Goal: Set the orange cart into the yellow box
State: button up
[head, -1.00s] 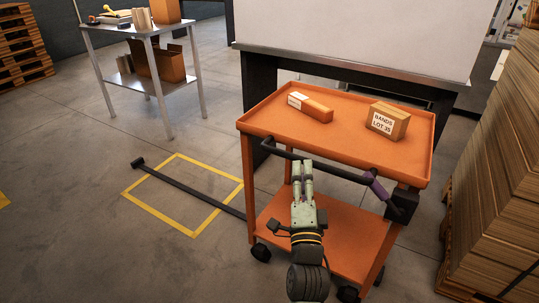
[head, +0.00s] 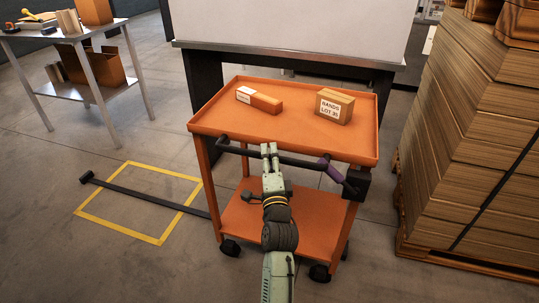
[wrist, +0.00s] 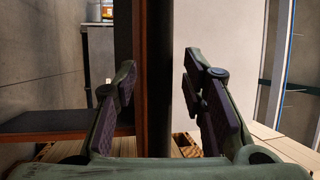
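The orange cart (head: 288,128) stands right of the yellow box (head: 115,228), an outline taped on the floor, and outside it. Its dark handle bar (head: 300,160) runs along its near side, with a purple section (head: 325,165) towards the right. My gripper (head: 269,149) is at the left-middle part of the bar. In the wrist view my gripper (wrist: 158,98) has its fingers apart, with a dark upright bar (wrist: 160,65) showing in the gap. I cannot tell whether either finger touches it.
The cart carries an orange-and-white box (head: 260,100) and a labelled carton (head: 335,106). A dark strip (head: 135,194) lies across the yellow box.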

jog(key=shift+w, duration=0.2)
grip_shut()
dwell(0.4)
dwell(0.4)
